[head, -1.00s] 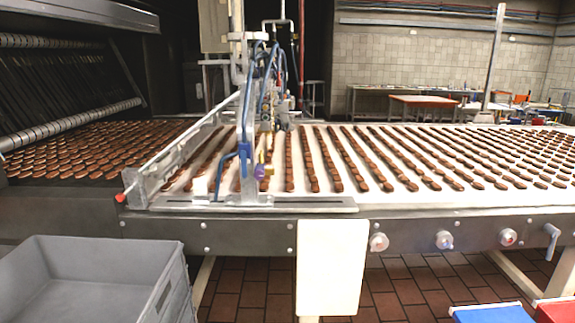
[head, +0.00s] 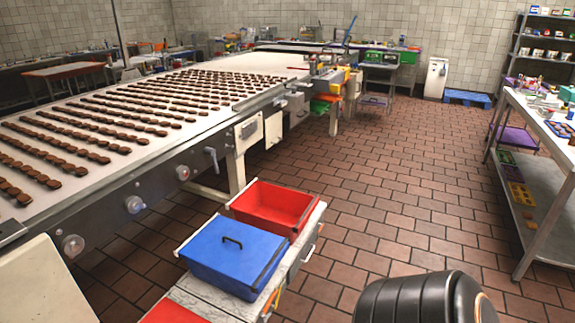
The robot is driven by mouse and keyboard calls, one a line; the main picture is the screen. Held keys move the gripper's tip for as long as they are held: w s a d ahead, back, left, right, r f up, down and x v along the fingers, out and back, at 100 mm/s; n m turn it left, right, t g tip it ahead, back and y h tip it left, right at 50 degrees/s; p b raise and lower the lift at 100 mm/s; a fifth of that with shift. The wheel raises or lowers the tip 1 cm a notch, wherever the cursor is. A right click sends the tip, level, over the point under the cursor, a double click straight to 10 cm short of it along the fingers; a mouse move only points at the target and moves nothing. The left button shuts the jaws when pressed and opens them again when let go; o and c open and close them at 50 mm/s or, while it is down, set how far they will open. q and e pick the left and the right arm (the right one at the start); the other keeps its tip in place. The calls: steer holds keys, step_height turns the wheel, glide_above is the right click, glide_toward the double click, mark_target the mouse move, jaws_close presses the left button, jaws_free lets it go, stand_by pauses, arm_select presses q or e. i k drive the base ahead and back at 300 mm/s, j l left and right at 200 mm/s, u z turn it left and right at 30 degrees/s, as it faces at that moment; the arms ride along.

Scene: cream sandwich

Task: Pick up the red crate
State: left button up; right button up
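An open red crate (head: 272,207) sits on a low pale table beside the conveyor, near the middle of the view. It looks empty. A blue crate or lidded box (head: 232,254) with a dark handle on top stands right in front of it on the same table. A second red thing (head: 172,313) shows at the bottom edge, mostly cut off, so I cannot tell if it is a crate. Neither of my grippers is in view.
The conveyor (head: 110,128) with rows of brown biscuits runs along the left. A steel worktable (head: 540,150) stands at the right. The brown tiled floor (head: 390,205) between them is clear. A dark rounded part, probably mine, shows at the bottom right.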

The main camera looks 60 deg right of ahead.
mark_target(272, 210)
steer(key=z, duration=1.85)
steer(key=u, duration=2.15)
steer(key=z, duration=2.15)
steer(key=i+l+u, duration=0.1)
steer(key=i+l, duration=0.15)
steer(key=i, duration=0.2)
